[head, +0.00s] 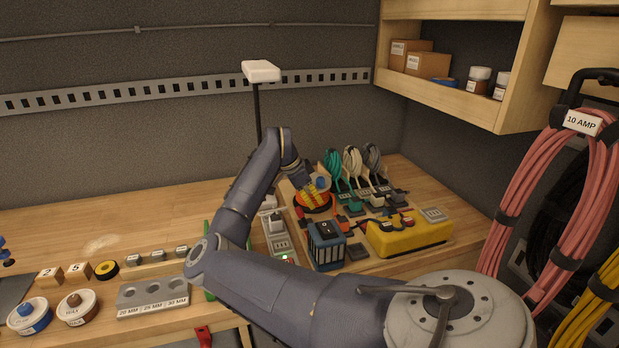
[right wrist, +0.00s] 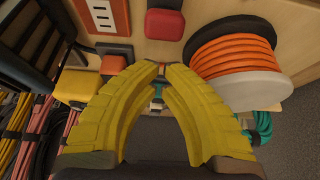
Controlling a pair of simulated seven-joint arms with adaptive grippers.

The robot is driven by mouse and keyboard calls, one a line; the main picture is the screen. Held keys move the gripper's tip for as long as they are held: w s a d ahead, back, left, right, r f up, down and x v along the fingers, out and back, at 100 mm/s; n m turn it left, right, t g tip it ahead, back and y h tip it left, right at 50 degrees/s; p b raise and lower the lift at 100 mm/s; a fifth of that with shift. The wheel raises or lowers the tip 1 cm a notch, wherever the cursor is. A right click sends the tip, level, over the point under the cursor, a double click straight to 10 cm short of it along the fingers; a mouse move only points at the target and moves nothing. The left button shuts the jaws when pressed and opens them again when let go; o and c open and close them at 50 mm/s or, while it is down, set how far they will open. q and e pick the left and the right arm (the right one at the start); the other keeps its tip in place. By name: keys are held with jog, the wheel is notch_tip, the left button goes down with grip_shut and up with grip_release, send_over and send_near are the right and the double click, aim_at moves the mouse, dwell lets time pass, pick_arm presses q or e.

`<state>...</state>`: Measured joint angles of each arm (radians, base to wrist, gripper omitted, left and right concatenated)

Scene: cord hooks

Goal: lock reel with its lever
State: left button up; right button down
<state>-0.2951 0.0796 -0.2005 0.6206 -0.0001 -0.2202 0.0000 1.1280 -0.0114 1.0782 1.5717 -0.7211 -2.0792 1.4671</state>
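The reel (head: 313,207) holds orange cord and sits at the back of the bench, partly hidden by my right gripper. In the right wrist view the reel (right wrist: 233,52) is at upper right, with a pale flange facing me. My right gripper (head: 316,190) has yellow fingers and is over or beside the reel. In the right wrist view its fingertips (right wrist: 160,69) are close together beside the reel, with a narrow gap; whether they are closed is unclear. A red block (right wrist: 164,23) lies left of the reel; I cannot tell if it is the lever. My left gripper is out of view.
A yellow case (head: 409,233) and a blue-black box (head: 325,246) stand in front of the reel. Green, white and grey cord coils (head: 352,168) hang behind it. A lamp post (head: 258,112) rises behind my arm. The back left of the bench (head: 100,225) is mostly clear.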

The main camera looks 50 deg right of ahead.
jog(key=shift+r, duration=0.6)
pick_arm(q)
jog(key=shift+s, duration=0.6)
pick_arm(e)
jog(key=shift+r, duration=0.1)
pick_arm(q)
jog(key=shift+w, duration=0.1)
pick_arm(e)
jog(key=s+d+r, duration=0.2)
jog(key=d, duration=0.1)
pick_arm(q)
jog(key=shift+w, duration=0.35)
pick_arm(e)
jog(key=w+a+r, duration=0.3)
jog(key=a+r, duration=0.2)
jog(key=r, duration=0.2)
jog(key=shift+w+a, duration=0.2)
jog(key=shift+w, duration=0.15)
